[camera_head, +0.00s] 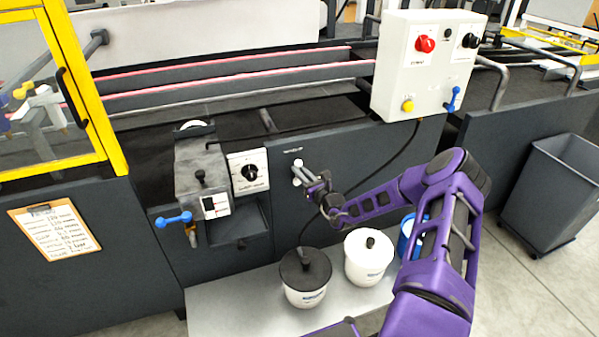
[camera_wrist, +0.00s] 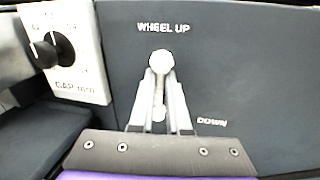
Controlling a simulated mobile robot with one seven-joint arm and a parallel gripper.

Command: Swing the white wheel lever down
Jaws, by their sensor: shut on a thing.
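The white wheel lever (camera_wrist: 160,64) stands upright on the dark machine panel, its round knob just under the words WHEEL UP. The word DOWN (camera_wrist: 211,121) is printed lower right. My gripper (camera_wrist: 160,82) is shut on the lever, with one finger on each side of its shaft below the knob. A white round end shows lower down between the fingers. In the camera_head view the lever (camera_head: 297,164) is a small white piece at the tip of my gripper (camera_head: 308,178), which reaches it from the right; the fingers partly hide it.
A GAP mm dial plate (camera_wrist: 62,50) sits left of the lever. A grey glue unit (camera_head: 202,170) with a blue handle (camera_head: 174,219) is further left. White pots (camera_head: 368,257) stand on a shelf below. A control box (camera_head: 425,65) is above right, with a black cable hanging from it.

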